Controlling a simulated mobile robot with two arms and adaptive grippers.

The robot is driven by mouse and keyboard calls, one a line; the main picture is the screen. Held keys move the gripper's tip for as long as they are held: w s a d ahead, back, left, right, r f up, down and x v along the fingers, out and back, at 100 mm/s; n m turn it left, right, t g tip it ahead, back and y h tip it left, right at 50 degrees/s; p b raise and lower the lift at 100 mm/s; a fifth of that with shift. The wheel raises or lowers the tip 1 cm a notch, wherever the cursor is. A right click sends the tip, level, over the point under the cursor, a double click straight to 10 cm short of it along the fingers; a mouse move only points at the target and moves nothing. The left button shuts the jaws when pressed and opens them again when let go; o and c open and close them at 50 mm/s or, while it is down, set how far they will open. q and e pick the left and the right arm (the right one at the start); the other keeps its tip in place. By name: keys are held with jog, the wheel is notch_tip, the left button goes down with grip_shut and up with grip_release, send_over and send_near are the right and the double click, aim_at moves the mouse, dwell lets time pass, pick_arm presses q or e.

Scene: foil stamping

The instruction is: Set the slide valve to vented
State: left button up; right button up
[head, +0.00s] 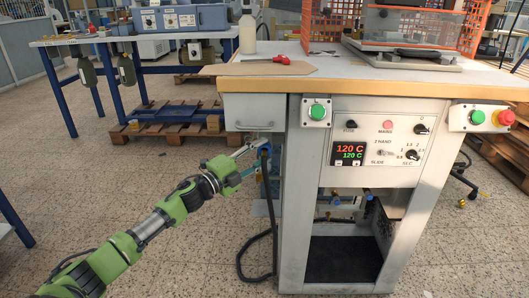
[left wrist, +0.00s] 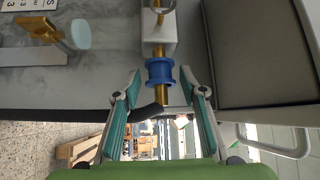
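The slide valve shows in the left wrist view as a blue ringed sleeve (left wrist: 160,71) on a brass stem, below a pale block (left wrist: 158,35). In the head view a small blue part (head: 265,149) shows beside the left side of the machine, partly hidden by my gripper. My left gripper (left wrist: 161,82) is open, with its teal-padded fingers on either side of the sleeve's lower end; I cannot tell whether they touch it. In the head view the same gripper (head: 254,149) reaches in below the drawer. My right gripper is not in view.
A black hose (head: 273,215) hangs beside the machine near my left gripper. A grey drawer box (head: 252,112) is above it. In the left wrist view a brass fitting with a pale round knob (left wrist: 81,34) is at upper left and a dark panel (left wrist: 258,52) at right.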

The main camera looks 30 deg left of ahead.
pick_arm(q)
jog(key=shift+x, duration=0.9)
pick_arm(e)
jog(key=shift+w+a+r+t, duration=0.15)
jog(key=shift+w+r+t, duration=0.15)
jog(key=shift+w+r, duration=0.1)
pick_arm(q)
jog(key=shift+c, duration=0.4)
grip_shut()
jog(key=shift+s+d+p, duration=0.5)
jog(key=shift+s+d, duration=0.1)
jog(key=shift+s, duration=0.2)
jog(key=shift+f, duration=0.2)
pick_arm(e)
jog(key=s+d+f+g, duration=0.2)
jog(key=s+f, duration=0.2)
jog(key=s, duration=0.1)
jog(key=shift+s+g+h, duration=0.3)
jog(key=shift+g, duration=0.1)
pick_arm(q)
jog(key=shift+d, duration=0.1)
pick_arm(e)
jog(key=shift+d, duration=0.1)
pick_arm(q)
jog(key=shift+o, duration=0.3)
grip_release()
jog(key=shift+s+r, duration=0.15)
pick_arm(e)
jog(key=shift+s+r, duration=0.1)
